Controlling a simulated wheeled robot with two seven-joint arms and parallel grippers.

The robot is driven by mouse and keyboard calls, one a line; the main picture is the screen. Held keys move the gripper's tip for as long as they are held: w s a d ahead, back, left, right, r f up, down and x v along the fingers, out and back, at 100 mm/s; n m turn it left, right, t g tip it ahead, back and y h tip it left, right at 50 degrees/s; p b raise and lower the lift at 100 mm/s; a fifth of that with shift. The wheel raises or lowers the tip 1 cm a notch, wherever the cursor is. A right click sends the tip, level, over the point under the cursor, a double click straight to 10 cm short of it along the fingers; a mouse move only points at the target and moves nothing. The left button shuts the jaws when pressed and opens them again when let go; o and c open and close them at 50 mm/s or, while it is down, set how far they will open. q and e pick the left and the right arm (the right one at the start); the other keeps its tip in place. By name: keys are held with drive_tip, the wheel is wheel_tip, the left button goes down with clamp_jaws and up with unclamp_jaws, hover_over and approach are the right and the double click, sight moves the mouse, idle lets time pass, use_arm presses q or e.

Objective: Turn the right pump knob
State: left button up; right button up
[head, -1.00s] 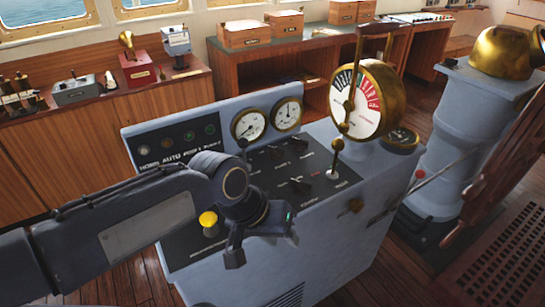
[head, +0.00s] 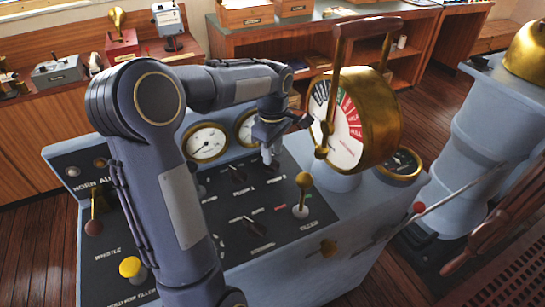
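The console's sloping black panel (head: 290,225) carries several dark knobs. The left pump knob (head: 237,173) shows clearly in the upper row. My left gripper (head: 268,155) reaches over the panel from the upper left and points down at the right pump knob (head: 271,166). The fingers cover most of that knob, and only a dark part shows at their tips. I cannot tell whether they touch or grip it, or how far apart they are. My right gripper is not in view.
A brass-topped lever (head: 302,195) stands just right of the pump knobs. The large brass telegraph (head: 355,120) with its tall handle rises close to the gripper's right. Two round gauges (head: 206,142) sit behind the panel. A yellow knob (head: 132,269) is at the lower left.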

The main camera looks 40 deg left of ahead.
use_arm(q)
drive_tip(key=shift+f, duration=1.4)
clamp_jaws()
drive_tip(key=shift+m, duration=0.3)
drive_tip(key=m, duration=0.5)
drive_tip(key=shift+s+r+p, duration=0.1)
drive_tip(key=shift+s+p, duration=0.1)
drive_tip(key=shift+p, duration=0.15)
drive_tip(key=m, duration=0.6)
drive_tip(key=shift+s+a+p, duration=0.15)
drive_tip(key=shift+a+p, duration=0.05)
drive_tip(key=shift+p, duration=0.15)
drive_tip(key=shift+m, duration=0.3)
